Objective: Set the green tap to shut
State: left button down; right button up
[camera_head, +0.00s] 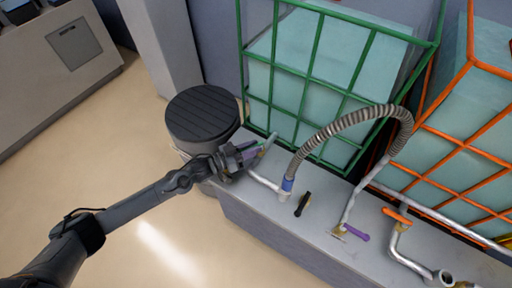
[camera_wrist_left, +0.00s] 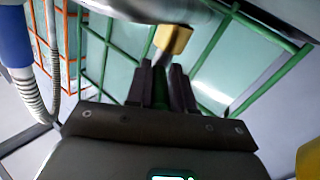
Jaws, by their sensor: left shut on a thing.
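The green tap (camera_head: 269,142) is at the left end of the pipework, in front of the green-framed tank. My left gripper (camera_head: 250,153) is at the tap, shut on its handle. In the left wrist view, my left gripper's (camera_wrist_left: 162,84) dark fingers are close together, with a strip of dark green between them. The tap's brass-coloured body (camera_wrist_left: 173,39) shows just beyond the fingertips. The fingers hide most of the handle, so I cannot tell its exact angle. My right gripper is not in view.
A ribbed hose (camera_head: 345,122) arches over the grey bench (camera_head: 265,226). A black handle (camera_head: 303,204), a purple handle (camera_head: 357,233) and an orange handle (camera_head: 397,215) are to the right. A dark round drum (camera_head: 202,112) stands behind my left wrist. The floor at left is clear.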

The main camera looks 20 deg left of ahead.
pick_arm(q)
jog(key=shift+d, duration=0.1)
jog(key=c, duration=1)
grip_release()
jog(key=shift+c, duration=0.2)
jog(key=shift+s+a, duration=0.25)
jog(key=p+v, duration=0.3)
jog(key=v, duration=0.7)
jog(key=shift+s, duration=0.1)
